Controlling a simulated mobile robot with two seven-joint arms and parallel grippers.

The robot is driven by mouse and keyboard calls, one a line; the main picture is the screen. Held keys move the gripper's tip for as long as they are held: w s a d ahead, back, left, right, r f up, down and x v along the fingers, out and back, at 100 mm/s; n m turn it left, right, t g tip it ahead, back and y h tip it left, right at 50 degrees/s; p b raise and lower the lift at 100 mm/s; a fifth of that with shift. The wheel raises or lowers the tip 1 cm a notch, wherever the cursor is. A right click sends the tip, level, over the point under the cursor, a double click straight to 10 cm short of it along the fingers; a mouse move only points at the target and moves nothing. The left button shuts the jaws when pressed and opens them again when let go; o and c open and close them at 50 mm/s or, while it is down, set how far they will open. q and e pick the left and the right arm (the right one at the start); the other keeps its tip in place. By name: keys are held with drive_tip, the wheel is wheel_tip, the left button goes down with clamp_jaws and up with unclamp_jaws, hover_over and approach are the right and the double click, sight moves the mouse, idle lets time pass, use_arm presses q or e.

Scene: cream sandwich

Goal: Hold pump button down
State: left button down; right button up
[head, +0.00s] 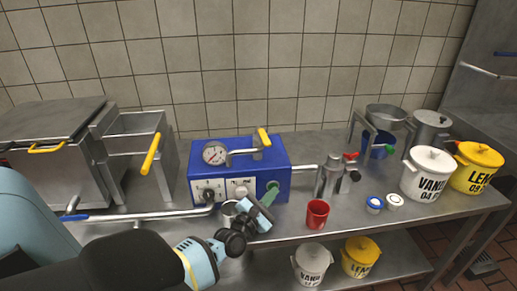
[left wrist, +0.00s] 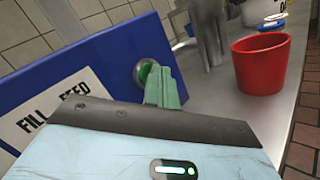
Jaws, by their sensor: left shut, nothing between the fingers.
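The blue pump box (head: 240,152) stands on the steel table against the tiled wall, with a gauge, knobs and a yellow-handled lever. Its round green button (left wrist: 146,70) is low on the right of the front face, beside a label reading FILL and FEED. My left gripper (head: 268,196) is shut and empty. Its pale green fingers (left wrist: 163,78) are right in front of the button and overlap its right side in the left wrist view. I cannot tell whether they touch it or how far it is pressed. My right gripper is not in view.
A red cup (head: 317,214) stands right of the box, with a metal valve assembly (head: 329,178) behind it. White VANI (head: 428,175) and yellow LEM (head: 475,168) tubs stand at the right. A fryer-like steel unit (head: 55,150) is at the left.

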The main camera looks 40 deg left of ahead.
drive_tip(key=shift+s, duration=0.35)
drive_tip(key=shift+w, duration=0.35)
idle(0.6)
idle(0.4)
use_arm(q)
drive_tip(key=shift+s+d, duration=0.55)
drive_tip(key=shift+d, duration=0.05)
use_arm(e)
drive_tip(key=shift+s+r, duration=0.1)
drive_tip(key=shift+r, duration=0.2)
